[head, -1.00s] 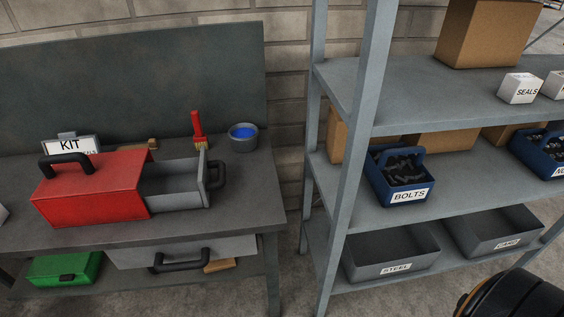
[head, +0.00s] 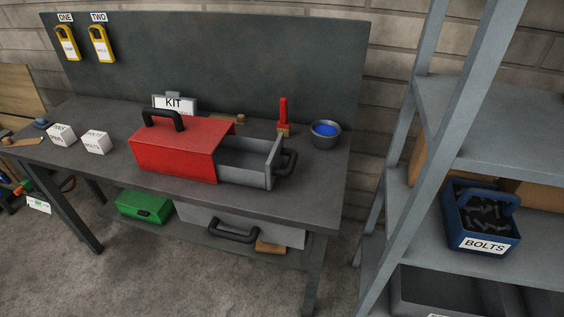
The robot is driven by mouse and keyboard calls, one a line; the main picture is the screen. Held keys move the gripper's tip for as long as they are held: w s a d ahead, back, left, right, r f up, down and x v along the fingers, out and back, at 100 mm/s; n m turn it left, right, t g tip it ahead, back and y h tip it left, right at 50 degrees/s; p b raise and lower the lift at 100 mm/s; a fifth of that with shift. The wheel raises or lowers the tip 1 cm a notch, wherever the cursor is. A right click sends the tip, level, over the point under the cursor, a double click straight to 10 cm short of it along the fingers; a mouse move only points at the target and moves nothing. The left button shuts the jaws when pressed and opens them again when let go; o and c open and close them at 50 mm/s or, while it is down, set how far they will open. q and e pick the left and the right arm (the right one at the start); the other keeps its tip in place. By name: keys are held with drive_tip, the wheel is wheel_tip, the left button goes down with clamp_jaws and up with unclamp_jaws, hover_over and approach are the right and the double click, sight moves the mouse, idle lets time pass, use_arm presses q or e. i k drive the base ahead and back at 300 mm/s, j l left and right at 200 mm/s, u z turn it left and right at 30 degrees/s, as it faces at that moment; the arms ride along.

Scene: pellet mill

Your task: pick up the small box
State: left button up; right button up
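Two small white boxes with dark print stand on the workbench (head: 95,168) at the left. One small white box (head: 61,135) is farther left, and the other small white box (head: 97,142) is just right of it, with a gap between them. The print on both is too small to read surely, and I cannot tell which one the task means. Neither of my grippers is in the head view.
A red toolbox (head: 175,152) with its grey drawer pulled out stands right of the boxes. A red brush (head: 283,115) and a blue-filled pot (head: 325,134) are behind it. A shelf rack with a blue bolts bin (head: 484,225) stands right. Floor is clear in front.

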sight(61, 135)
drive_tip(key=u, duration=1.4)
drive_tip(key=i+j, duration=0.25)
drive_tip(key=i, duration=0.15)
